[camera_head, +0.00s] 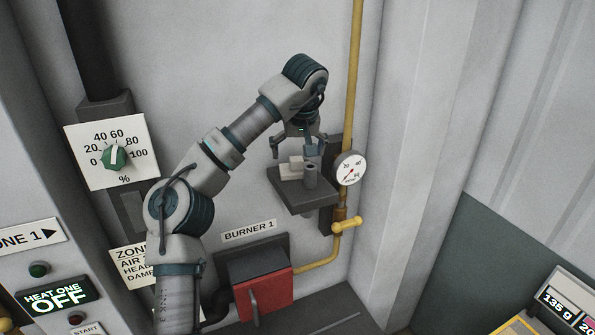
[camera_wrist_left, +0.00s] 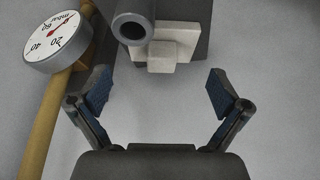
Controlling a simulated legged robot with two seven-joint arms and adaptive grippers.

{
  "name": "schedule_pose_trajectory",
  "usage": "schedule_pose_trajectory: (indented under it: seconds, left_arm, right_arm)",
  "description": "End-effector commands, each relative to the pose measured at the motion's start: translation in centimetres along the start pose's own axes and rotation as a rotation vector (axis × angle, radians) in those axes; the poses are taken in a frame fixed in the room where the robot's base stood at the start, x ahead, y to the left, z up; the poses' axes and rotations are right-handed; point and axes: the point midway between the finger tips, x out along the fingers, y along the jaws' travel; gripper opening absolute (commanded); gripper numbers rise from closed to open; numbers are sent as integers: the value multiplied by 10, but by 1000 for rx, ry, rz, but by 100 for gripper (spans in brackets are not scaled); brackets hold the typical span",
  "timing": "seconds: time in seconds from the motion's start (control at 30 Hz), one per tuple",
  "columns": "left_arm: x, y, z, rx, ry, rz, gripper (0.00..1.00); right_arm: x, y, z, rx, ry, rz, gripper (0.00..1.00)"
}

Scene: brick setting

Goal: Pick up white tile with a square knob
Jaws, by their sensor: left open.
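A white tile with a square knob (camera_head: 291,169) sits on a small dark shelf (camera_head: 305,195) on the wall. A grey hollow tube (camera_head: 311,175) stands beside it on the same shelf. In the left wrist view the tile (camera_wrist_left: 181,40) shows with its knob towards me, partly behind the tube (camera_wrist_left: 132,27). My left gripper (camera_head: 299,148) is above the shelf, open and empty. In the left wrist view its two fingers (camera_wrist_left: 157,95) are spread wide, and the tile is beyond them, apart from both. My right gripper is not in view.
A pressure gauge (camera_head: 350,168) and a yellow pipe (camera_head: 353,80) with a yellow valve handle (camera_head: 347,224) are close to the shelf's right. A red burner box (camera_head: 262,290) is below. A dial panel (camera_head: 112,150) is on the left.

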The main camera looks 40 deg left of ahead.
Motion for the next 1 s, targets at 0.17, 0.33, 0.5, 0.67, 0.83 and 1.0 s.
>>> schedule_pose_trajectory:
  seconds: [0.17, 0.33, 0.5, 0.67, 0.83, 1.0]
  left_arm:
    - [12, 0, -2, 0, 0, 0, 100]
    - [40, 2, -7, 2, 0, -1, 100]
    - [54, 2, -7, 0, 0, 0, 100]
    - [54, 1, -7, 0, 0, 1, 100]
    - [54, 1, -7, 0, 0, 1, 65]
    - [54, 1, -7, 0, 1, 1, 44]
  right_arm:
    - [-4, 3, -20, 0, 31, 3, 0]
    - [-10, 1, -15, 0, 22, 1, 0]
    - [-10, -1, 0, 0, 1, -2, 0]
    - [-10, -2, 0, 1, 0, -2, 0]
    - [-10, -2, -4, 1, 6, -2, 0]
    - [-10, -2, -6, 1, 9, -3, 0]
